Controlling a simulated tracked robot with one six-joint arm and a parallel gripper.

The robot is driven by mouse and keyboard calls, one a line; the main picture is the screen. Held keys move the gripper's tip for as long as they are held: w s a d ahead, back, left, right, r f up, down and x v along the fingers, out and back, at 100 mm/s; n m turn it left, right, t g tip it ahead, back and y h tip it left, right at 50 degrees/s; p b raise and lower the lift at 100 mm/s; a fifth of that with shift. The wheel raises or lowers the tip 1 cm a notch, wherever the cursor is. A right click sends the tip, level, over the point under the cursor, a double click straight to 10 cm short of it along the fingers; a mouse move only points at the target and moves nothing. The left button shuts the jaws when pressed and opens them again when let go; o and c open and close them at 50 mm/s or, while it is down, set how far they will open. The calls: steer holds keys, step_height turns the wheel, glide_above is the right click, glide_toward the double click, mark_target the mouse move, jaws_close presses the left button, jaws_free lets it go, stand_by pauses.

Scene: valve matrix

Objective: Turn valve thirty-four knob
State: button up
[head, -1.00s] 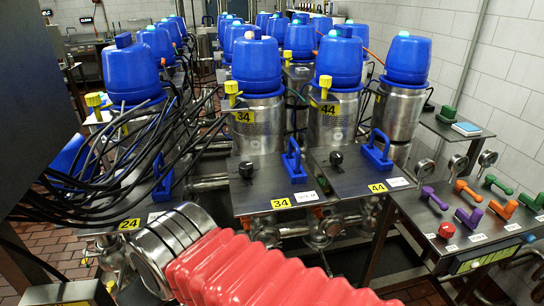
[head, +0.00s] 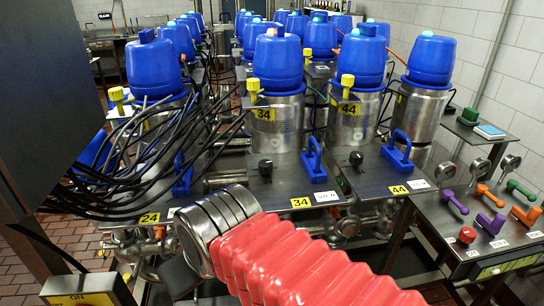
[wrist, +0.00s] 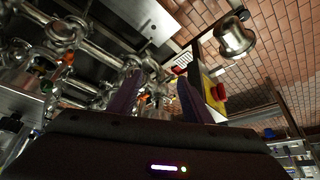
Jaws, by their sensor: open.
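Valve 34 is a steel cylinder with a blue cap (head: 277,62) and a yellow 34 label, in the middle of the head view. Its black knob (head: 265,168) stands on the dark panel in front of it, left of a blue handle (head: 314,162) and behind the yellow 34 tag (head: 300,202). My arm's red sleeve and steel rings are in the foreground, nearer than the knob. In the wrist view my gripper (wrist: 158,85) shows two purple fingers apart with nothing between them. The wrist view faces pipes and brick floor; I cannot make out the knob there.
Valve 44's black knob (head: 356,158) is on the panel to the right. Black cables (head: 130,160) hang over the valve 24 panel at left. A side table (head: 450,235) with coloured handles stands at right. Steel pipes (wrist: 65,30) run below the panels.

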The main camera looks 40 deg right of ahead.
steer(key=w+d+r+n+g, duration=0.2)
steer(key=w+d+r, duration=0.3)
steer(key=r, duration=0.3)
step_height(320, 180, up, 11)
steer(key=n+y, duration=0.2)
steer(key=n, duration=0.3)
glide_above(267, 163)
steer(key=s+a, duration=0.1)
steer(key=a, duration=0.3)
steer(key=s+d+r+n+y, duration=0.1)
steer(key=s+d+r+n, duration=0.1)
steer(key=d, duration=0.6)
steer(key=shift+s+d+r+n+g+y, duration=0.2)
steer(key=shift+d+r+n+g+y, duration=0.15)
steer(key=shift+n, duration=0.35)
steer(key=shift+f, duration=0.25)
steer(key=x, duration=1.3)
steer(key=shift+f, duration=0.3)
steer(key=shift+c, duration=0.5)
